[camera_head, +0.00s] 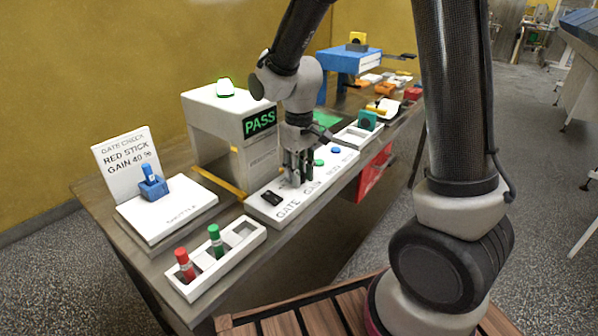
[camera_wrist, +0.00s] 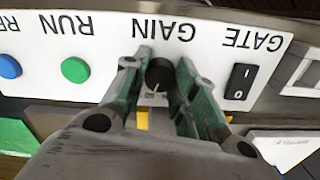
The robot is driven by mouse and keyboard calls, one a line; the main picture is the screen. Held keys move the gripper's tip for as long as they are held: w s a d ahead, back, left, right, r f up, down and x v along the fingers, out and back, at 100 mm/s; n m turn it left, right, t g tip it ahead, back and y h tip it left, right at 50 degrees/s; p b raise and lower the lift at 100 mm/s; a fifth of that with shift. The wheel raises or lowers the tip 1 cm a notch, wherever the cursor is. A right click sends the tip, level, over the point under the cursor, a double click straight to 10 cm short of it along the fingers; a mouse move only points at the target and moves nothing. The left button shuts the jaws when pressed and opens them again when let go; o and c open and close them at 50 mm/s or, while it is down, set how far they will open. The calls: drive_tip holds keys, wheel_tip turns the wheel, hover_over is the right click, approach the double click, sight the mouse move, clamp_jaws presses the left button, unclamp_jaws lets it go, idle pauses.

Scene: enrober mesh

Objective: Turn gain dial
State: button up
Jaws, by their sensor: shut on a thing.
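The gain dial (camera_wrist: 159,74) is a small black round knob with a pale pointer line, under the word GAIN on a white control panel (camera_wrist: 205,45). My gripper (camera_wrist: 162,66) is shut on the dial, one green-padded finger on each side. The lettering is upside down in the wrist view, and the pointer runs towards the lower picture edge. Scale marks beside the dial are too small to read. In the head view my gripper (camera_head: 297,172) points down onto the panel (camera_head: 318,179) and hides the dial. A sign (camera_head: 128,160) reads GATE CHECK, RED STICK, GAIN 40 %.
A black rocker switch (camera_wrist: 238,81) sits by GATE; green (camera_wrist: 75,69) and blue (camera_wrist: 9,66) buttons lie on the other side. A white gate (camera_head: 214,125) shows PASS behind my gripper. A tray (camera_head: 202,282) with red and green sticks stands in front.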

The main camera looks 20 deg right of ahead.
idle(0.3)
drive_tip(key=o, duration=1.1)
drive_tip(key=shift+c, duration=0.2)
wheel_tip(320, 180, up, 12)
